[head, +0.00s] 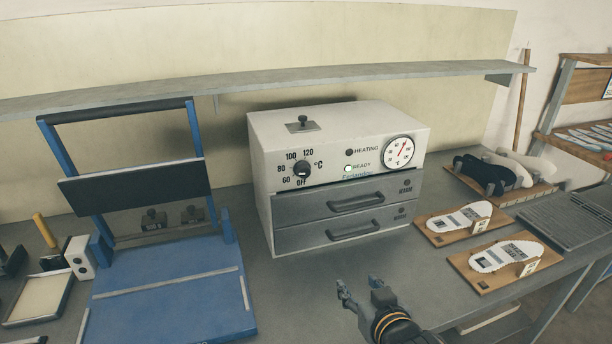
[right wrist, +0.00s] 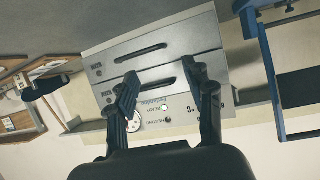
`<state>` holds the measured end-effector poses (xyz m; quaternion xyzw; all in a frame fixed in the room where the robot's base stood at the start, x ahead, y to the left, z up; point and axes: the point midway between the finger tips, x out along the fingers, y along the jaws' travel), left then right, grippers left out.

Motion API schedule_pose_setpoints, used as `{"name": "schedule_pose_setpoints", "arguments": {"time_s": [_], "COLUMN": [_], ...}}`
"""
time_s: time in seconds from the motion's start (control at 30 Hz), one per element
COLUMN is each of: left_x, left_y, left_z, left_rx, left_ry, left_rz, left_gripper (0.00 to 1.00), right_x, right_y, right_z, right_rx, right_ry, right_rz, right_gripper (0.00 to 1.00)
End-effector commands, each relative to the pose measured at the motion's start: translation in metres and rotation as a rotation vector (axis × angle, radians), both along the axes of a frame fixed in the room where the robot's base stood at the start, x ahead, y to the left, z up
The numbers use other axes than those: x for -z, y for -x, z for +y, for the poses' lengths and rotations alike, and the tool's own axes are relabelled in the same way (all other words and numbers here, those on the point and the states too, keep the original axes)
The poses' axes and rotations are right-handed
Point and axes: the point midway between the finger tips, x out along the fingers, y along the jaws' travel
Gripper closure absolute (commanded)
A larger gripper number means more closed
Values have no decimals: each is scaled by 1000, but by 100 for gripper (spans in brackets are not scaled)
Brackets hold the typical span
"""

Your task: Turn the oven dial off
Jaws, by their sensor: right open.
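The white oven (head: 350,130) stands on the bench in the head view. Its black dial (head: 302,169) is on the left of the front panel, ringed by 60, 80, 100, 120 and OFF, with OFF at the bottom. The pointer is too small to read surely. My right gripper (head: 359,285) is open and empty, low in front of the oven and apart from it. In the right wrist view the oven (right wrist: 160,72) appears upside down beyond the open fingers (right wrist: 165,88); I cannot make out the dial there. My left gripper is out of view.
Two grey drawers with handles (head: 355,202) sit below the panel. A gauge (head: 398,152) is at the panel's right. A blue press frame (head: 170,290) stands left; insole boards (head: 458,236) lie right. A shelf (head: 270,80) runs above. Bench before the oven is clear.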

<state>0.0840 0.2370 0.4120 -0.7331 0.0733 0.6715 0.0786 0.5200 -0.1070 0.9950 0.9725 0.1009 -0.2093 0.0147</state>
Motion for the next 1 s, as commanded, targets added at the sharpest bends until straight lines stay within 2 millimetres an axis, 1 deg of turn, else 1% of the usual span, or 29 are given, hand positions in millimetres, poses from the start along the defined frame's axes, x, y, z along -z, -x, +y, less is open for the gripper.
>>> {"name": "schedule_pose_setpoints", "arguments": {"time_s": [0.03,0.07,0.1,0.17,0.2,0.3,0.33,0.4,0.47,0.57,1.0], "left_x": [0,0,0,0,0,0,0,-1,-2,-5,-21], "left_y": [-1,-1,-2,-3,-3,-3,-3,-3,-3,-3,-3], "left_z": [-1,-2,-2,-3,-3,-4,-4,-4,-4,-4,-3], "left_rx": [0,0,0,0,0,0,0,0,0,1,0], "left_ry": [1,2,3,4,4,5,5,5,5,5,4], "left_rz": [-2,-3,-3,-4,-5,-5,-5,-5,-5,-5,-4], "left_gripper": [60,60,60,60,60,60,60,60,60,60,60], "right_x": [-23,-36,-52,-77,-93,-122,-128,-136,-138,-139,-139], "right_y": [-16,-23,-33,-45,-51,-61,-63,-67,-71,-83,-162], "right_z": [10,16,24,35,42,56,59,63,65,69,95], "right_rx": [-14,-23,-35,-54,-66,-92,-97,-104,-107,-106,-106], "right_ry": [-15,-24,-37,-53,-65,-84,-89,-94,-95,-95,-95], "right_rz": [-72,-111,-163,-238,-284,-369,-385,-407,-415,-414,-411], "right_gripper": [48,48,48,48,48,48,48,48,48,48,48]}}
